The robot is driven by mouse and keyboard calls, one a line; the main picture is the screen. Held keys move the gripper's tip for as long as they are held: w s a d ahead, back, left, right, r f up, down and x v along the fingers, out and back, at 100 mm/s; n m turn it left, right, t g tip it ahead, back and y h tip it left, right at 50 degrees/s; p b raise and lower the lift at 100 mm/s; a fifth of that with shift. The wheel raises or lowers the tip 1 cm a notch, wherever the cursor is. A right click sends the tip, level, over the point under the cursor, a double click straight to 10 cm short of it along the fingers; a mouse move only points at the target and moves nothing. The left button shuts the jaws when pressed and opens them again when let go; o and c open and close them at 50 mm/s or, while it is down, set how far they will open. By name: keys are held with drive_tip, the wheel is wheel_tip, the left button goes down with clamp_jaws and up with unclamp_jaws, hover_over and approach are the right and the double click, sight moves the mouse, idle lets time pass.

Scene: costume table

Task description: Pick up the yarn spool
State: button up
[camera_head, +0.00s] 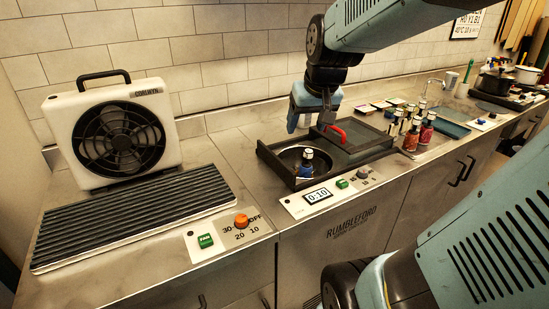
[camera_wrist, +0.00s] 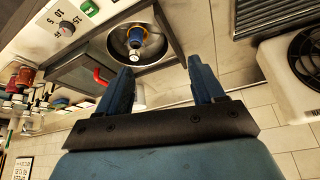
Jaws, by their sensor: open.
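I cannot make out a yarn spool for certain in either view. My gripper (camera_head: 309,122) is open and hangs above the back of the dark-framed basin unit. In the wrist view its two blue fingers (camera_wrist: 163,64) stand apart with nothing held between them. A small blue bottle-like object with a pale cap (camera_head: 307,160) stands in the round metal basin (camera_head: 288,156). The wrist view shows this object (camera_wrist: 136,38) beyond the fingertips, with a band of orange on it. A small white cylinder (camera_wrist: 139,94) shows beside the left finger.
A red handle (camera_head: 336,129) sits on the dark lid (camera_head: 352,146) right of the basin. Several capped bottles (camera_head: 410,139) stand farther right, by a sink (camera_head: 450,129). A white fan (camera_head: 120,133) and a ridged dark panel (camera_head: 130,218) occupy the left. The tiled wall is close behind.

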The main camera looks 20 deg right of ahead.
drive_tip(key=w+d+f+m, duration=0.1)
drive_tip(key=w+d+f, duration=0.5)
drive_tip(key=w, duration=0.3)
drive_tip(key=m, duration=0.1)
approach(307, 158)
drive_tip(key=shift+g, duration=0.3)
drive_tip(key=w+f, duration=0.1)
drive_tip(key=w+d+f, duration=0.1)
drive_tip(key=f, duration=0.1)
drive_tip(key=w+f, duration=0.2)
drive_tip(key=shift+d+f, duration=0.1)
drive_tip(key=shift+d, duration=0.1)
drive_tip(key=shift+x, duration=2.7)
drive_tip(key=shift+w+a, duration=0.15)
drive_tip(key=shift+w, duration=0.05)
drive_tip(key=shift+c, duration=0.5)
drive_tip(key=shift+s, duration=0.15)
clamp_jaws()
